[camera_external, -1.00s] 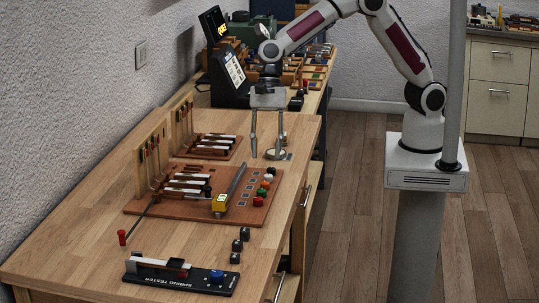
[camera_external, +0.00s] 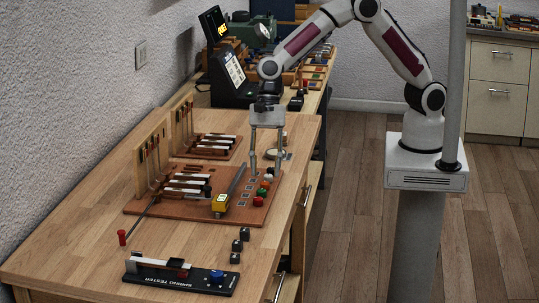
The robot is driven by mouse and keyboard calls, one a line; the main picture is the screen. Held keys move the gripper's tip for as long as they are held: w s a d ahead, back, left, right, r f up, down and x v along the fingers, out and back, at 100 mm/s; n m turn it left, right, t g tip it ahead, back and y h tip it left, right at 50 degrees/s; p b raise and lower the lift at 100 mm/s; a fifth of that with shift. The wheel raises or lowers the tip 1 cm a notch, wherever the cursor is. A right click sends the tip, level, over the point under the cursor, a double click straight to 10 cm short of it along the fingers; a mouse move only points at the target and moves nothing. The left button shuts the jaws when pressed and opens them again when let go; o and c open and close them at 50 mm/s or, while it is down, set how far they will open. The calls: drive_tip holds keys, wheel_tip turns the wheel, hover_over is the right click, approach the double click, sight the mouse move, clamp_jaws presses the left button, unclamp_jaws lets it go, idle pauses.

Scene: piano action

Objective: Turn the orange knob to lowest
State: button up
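A brown board (camera_external: 145,208) on the wooden bench carries a short row of small coloured knobs near its right edge. The orange knob (camera_external: 265,185) is a small orange-red one in that row, close to white, green and red ones; its pointer setting is too small to read. My gripper (camera_external: 266,173) points straight down over the far end of the row. Its two fingers are spread apart, with nothing seen between them. The fingertips look close to the knobs, but I cannot tell whether they touch any.
A yellow-ended grey bar (camera_external: 221,203) lies on the board, left of the knobs. Model key levers (camera_external: 187,182) and an upright rack stand farther left. Dark cubes (camera_external: 241,240) and a spring tester (camera_external: 180,277) are nearer the front. A black display (camera_external: 228,65) stands behind.

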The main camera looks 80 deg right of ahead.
sight(265, 186)
drive_tip(key=shift+x, duration=1.45)
clamp_jaws()
